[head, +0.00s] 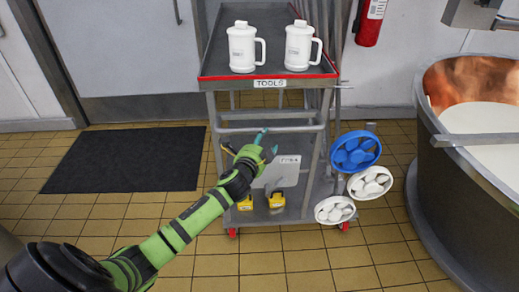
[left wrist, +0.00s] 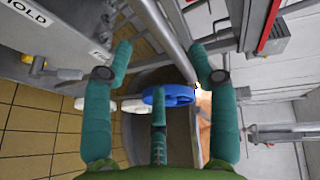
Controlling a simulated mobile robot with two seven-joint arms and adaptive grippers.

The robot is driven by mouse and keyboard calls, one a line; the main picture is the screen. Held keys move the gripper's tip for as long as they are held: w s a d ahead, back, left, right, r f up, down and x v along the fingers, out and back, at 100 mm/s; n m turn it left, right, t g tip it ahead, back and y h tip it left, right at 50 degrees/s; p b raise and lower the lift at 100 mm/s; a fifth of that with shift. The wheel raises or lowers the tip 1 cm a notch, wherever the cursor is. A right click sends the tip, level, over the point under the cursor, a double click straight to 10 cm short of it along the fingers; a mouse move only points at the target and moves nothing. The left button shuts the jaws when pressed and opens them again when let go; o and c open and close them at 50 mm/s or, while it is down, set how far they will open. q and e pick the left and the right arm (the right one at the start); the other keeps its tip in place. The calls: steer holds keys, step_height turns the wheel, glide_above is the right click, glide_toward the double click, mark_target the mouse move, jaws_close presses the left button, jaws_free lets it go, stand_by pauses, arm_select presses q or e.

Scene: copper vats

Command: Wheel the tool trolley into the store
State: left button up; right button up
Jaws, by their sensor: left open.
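The tool trolley (head: 215,77) stands upright in the middle of the head view, a grey metal frame with a red-edged top tray marked TOOLS and red-hubbed castors. A grey push bar (head: 300,114) crosses its near side below the tray. My left gripper (head: 264,145) is open in front of the trolley, below the bar. In the left wrist view, a grey trolley bar (left wrist: 168,30) runs beyond and between the spread teal fingers (left wrist: 160,52); I cannot tell whether they touch it. My right gripper is out of view. I cannot make out the store.
Two white jugs (head: 242,47) stand on the tray. Blue and white handwheels (head: 355,151) show at the trolley's right. A copper-lined vat (head: 465,165) stands at right. A dark mat (head: 125,160) lies before a grey door (head: 130,55) at left. Tiled floor (head: 300,262) in front is clear.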

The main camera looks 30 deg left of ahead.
arm_select(q)
steer(key=shift+v, duration=1.95)
